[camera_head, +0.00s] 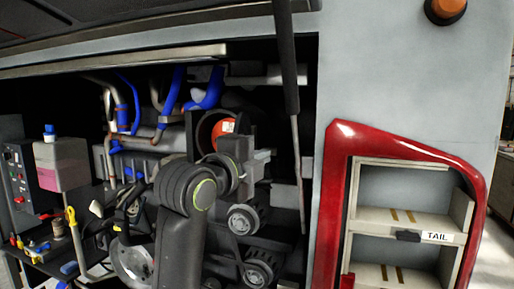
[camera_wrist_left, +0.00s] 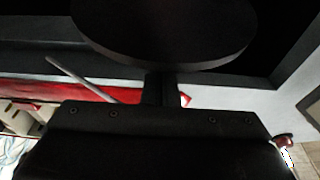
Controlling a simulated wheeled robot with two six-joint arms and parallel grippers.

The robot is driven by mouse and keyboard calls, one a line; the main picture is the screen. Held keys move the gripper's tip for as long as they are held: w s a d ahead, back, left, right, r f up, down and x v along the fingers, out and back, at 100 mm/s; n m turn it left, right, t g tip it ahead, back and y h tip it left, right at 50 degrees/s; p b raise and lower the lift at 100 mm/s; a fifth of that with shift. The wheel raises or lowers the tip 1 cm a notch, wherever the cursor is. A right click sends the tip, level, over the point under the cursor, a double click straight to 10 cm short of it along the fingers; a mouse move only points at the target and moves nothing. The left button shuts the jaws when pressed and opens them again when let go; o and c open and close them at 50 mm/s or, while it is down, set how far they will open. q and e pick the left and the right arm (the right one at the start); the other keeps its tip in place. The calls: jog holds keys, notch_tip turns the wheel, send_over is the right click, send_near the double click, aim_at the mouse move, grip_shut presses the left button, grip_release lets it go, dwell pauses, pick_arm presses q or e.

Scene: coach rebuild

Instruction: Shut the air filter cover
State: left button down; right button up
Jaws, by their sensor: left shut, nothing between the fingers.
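The air filter housing is a dark round canister (camera_head: 204,122) in the middle of the engine bay in the head view. Its open end shows an orange-red filter (camera_head: 221,130) with a pale label. A dark round disc (camera_wrist_left: 165,28), apparently the air filter cover, fills the top of the left wrist view, just beyond my fingers. My left gripper (camera_head: 262,156) is shut and empty, in front of and to the lower right of the housing mouth. It shows in the wrist view (camera_wrist_left: 160,90); whether it touches the disc I cannot tell. My right gripper is out of view.
Black pulleys (camera_head: 244,220) lie below the gripper. A gas strut (camera_head: 297,150) hangs to the right. Blue hoses (camera_head: 207,90) run above left. A red-framed tail-light recess (camera_head: 335,190) is on the right. A pink-filled tank (camera_head: 62,165) and tools stand at the left.

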pick_arm(q)
jog(key=shift+a, duration=0.15)
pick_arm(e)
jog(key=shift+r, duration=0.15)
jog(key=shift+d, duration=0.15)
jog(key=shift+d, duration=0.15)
pick_arm(q)
jog(key=shift+a, duration=0.2)
